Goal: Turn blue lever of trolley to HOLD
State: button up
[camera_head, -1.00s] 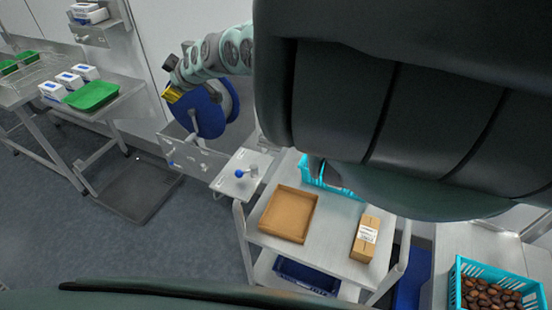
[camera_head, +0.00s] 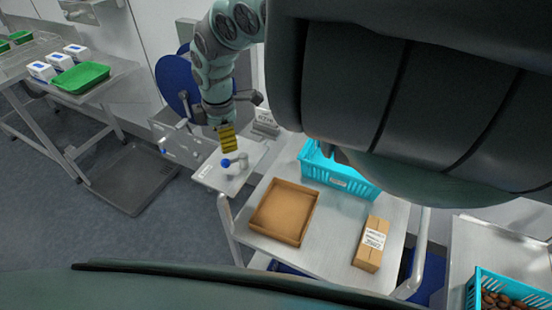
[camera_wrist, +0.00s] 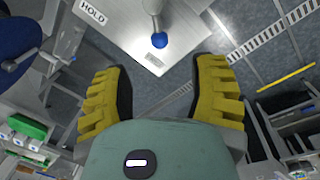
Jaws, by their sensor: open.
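The trolley (camera_head: 328,247) is a grey metal cart with a small plate (camera_head: 210,177) at its left end. On the plate sits the lever, a grey handle ending in a blue ball (camera_head: 226,163). In the wrist view the blue ball (camera_wrist: 159,40) is at the top middle, and a HOLD label (camera_wrist: 92,12) is printed on the plate to its left. My gripper (camera_head: 227,137), with yellow ribbed fingers, is just above the blue ball in the head view. In the wrist view my gripper (camera_wrist: 162,95) is open and empty, with the ball beyond the fingertips and not touched.
On the trolley lie a brown tray (camera_head: 257,228), a cardboard box (camera_head: 371,244) and a turquoise crate (camera_head: 340,176). A side table (camera_head: 97,80) holds a green tray (camera_head: 80,77). Floor at left is partly clear.

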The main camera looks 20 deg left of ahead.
aim_at(230, 161)
jog(key=shift+w+a+f+b, duration=0.1)
jog(key=shift+w+f+b, duration=0.1)
jog(key=shift+f, duration=1.25)
jog(key=shift+w+a+f+b, duration=0.1)
jog(key=shift+f+b, duration=0.05)
jog(key=shift+f, duration=1.3)
jog(key=shift+w+f+b, duration=0.1)
jog(key=shift+f+b, duration=0.1)
jog(key=shift+f, duration=1.25)
jog(key=shift+a+f, duration=0.15)
jog(key=shift+f, duration=0.2)
jog(key=shift+w+f, duration=0.2)
jog(key=shift+f, duration=0.55)
grip_shut()
